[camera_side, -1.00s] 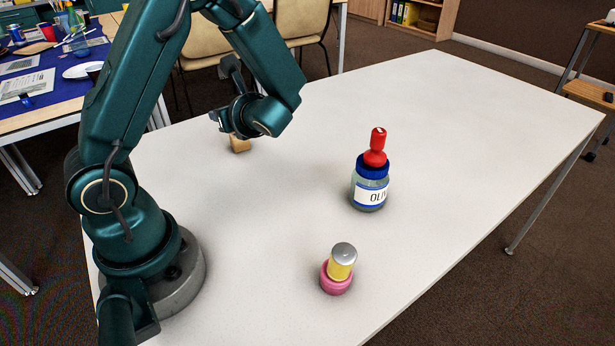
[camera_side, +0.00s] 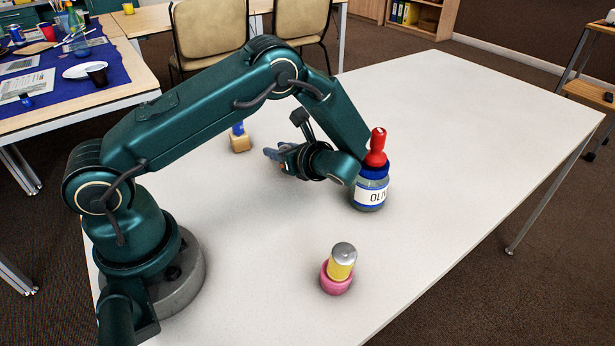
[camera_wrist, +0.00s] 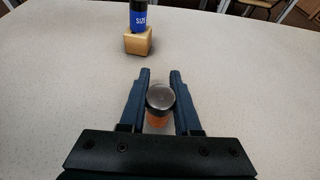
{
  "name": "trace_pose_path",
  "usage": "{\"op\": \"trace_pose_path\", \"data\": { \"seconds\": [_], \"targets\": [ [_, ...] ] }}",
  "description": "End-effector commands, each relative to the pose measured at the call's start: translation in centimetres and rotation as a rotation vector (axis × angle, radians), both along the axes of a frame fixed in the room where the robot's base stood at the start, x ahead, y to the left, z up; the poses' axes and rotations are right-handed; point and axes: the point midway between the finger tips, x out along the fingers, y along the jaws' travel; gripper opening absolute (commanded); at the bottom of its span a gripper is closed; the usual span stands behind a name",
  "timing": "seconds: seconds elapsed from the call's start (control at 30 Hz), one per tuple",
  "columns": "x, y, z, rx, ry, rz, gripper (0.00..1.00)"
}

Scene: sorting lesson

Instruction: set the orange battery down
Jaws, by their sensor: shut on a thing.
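The orange battery (camera_wrist: 159,105) shows in the wrist view with its round grey end facing the camera and a bit of orange below it. My gripper (camera_wrist: 160,82) is shut on it, one dark finger on each side. In the side view my gripper (camera_side: 271,154) is low over the table (camera_side: 450,130), pointing left, between the wooden block and the jar.
A wooden block (camera_side: 240,144) with a blue battery (camera_side: 238,129) upright on it stands behind my gripper. A jar (camera_side: 369,189) with a red object (camera_side: 376,150) on its lid stands right. A yellow battery (camera_side: 341,262) stands on a pink base (camera_side: 336,282) in front. The table's right is clear.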

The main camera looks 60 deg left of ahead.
Motion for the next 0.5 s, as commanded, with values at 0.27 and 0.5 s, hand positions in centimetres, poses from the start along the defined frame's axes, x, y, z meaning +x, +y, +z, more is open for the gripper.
{"op": "trace_pose_path", "data": {
  "seconds": [0.27, 0.5],
  "targets": [
    [-0.01, 0.0, -1.34, 0.001, -0.001, -0.001, 0.0],
    [-0.02, 0.01, -1.56, 0.001, 0.0, 0.0, 0.0]
  ]
}}
